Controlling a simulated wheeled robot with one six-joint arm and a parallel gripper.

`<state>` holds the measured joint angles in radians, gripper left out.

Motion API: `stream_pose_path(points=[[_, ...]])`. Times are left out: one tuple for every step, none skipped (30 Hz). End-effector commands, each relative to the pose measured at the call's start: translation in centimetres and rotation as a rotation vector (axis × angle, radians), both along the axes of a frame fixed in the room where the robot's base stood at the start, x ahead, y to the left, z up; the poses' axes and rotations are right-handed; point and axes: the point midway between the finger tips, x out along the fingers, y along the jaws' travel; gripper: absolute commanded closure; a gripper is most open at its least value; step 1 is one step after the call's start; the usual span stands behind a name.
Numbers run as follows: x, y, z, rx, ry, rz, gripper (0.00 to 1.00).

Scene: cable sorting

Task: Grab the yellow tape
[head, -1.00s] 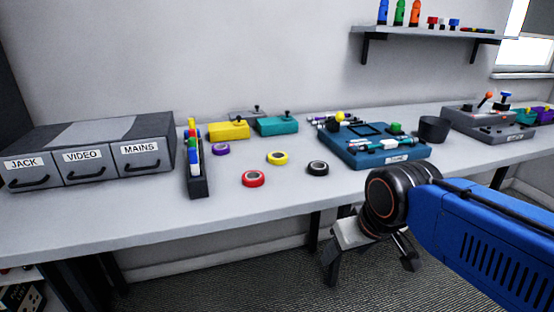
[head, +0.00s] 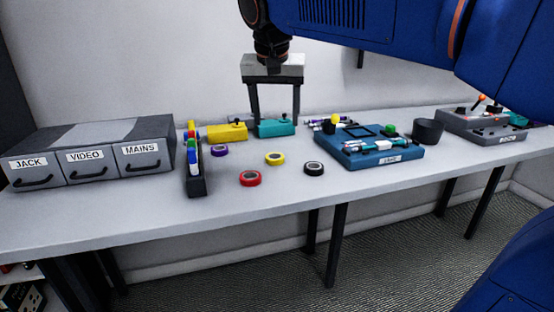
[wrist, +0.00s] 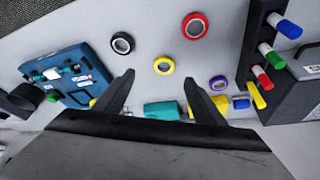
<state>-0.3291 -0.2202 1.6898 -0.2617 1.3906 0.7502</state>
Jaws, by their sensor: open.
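The yellow tape (head: 275,159) is a small roll lying flat on the grey table, between the red tape (head: 250,178), the purple tape (head: 219,151) and the black tape (head: 314,168). In the wrist view the yellow tape (wrist: 164,66) lies ahead of and between my fingertips, apart from them. My gripper (head: 274,120) points down, open and empty, above the back part of the table; its fingers also show in the wrist view (wrist: 160,80). Nothing hides the yellow tape.
A teal box (head: 276,127) and a yellow box (head: 227,132) stand behind the tapes. A marker holder (head: 195,180) is left, beside the grey drawers (head: 90,155). A blue tray (head: 372,150) and a dark cup (head: 428,131) stand right. The table front is clear.

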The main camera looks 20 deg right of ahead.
Motion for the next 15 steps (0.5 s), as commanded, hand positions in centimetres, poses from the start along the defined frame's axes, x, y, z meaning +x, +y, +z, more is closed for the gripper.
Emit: stream_pose_path(points=[[0.9, 0.7, 0.7, 0.000, -0.003, -0.014, 0.36], [1.2, 1.0, 0.9, 0.000, -0.004, -0.022, 0.36], [1.6, 1.3, 1.3, -0.001, -0.006, -0.033, 0.36], [1.8, 1.4, 1.5, -0.002, -0.007, -0.038, 0.36], [2.0, 1.6, 1.6, -0.002, -0.008, -0.043, 0.36], [2.1, 1.7, 1.7, -0.001, -0.009, -0.049, 0.36], [2.3, 1.7, 1.7, -0.002, -0.009, -0.051, 0.36], [2.4, 1.7, 1.6, -0.002, -0.009, -0.053, 0.36], [2.5, 1.7, 1.3, -0.002, -0.008, -0.054, 0.36], [2.6, 1.6, 0.9, -0.002, -0.008, -0.054, 0.36], [2.8, 1.5, 0.5, -0.002, -0.008, -0.054, 0.36], [2.9, 1.4, 0.0, -0.003, -0.008, -0.055, 0.36], [3.1, 1.3, -0.5, -0.002, -0.007, -0.055, 0.36], [3.3, 1.2, -1.1, -0.002, -0.007, -0.055, 0.36], [3.5, 1.0, -1.7, -0.002, -0.007, -0.055, 0.36]])
